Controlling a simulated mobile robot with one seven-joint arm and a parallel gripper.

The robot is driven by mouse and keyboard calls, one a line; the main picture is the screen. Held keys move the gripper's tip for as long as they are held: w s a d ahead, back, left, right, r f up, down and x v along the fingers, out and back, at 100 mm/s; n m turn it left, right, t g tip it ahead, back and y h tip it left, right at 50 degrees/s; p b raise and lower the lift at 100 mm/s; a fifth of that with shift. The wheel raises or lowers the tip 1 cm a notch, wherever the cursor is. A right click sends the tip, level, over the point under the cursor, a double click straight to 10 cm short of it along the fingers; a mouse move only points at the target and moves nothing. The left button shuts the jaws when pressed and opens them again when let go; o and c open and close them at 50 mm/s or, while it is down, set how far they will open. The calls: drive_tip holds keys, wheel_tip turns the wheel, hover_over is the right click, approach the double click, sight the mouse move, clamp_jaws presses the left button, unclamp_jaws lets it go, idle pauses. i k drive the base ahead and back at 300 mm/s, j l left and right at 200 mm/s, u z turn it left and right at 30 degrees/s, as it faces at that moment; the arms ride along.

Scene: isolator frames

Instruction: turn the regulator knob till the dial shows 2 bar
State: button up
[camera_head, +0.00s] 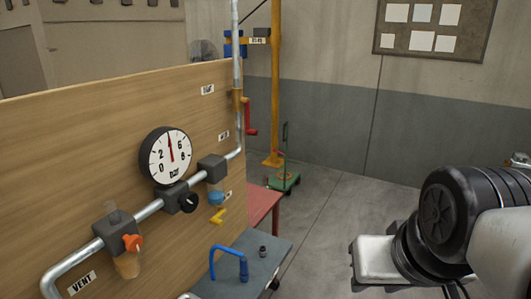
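The round white dial (166,156) with a black rim sits on the pipe in front of the wooden panel. Its red needle points almost straight up, between the 2 and the 6, around where a 4 would be. The regulator body is a dark block under the dial. The black regulator knob (189,203) sticks out from it, and nothing touches it. Parts of my arm (440,225) show at the right, far from the knob. No gripper fingers can be made out.
An orange-handled valve (132,242) is left of the knob, and a grey block with a blue-ended cup (215,197) is right of it. A yellow lever (218,215) is close by. A blue hooked tool (230,262) stands on the grey cart top (262,250). Open floor (330,220) lies right.

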sight(188, 201)
drive_tip(key=j+u, duration=0.1)
drive_tip(key=u, duration=0.3)
drive_tip(key=j+u, duration=0.1)
drive_tip(key=u, duration=0.3)
drive_tip(key=j+u, duration=0.1)
drive_tip(key=u, duration=0.3)
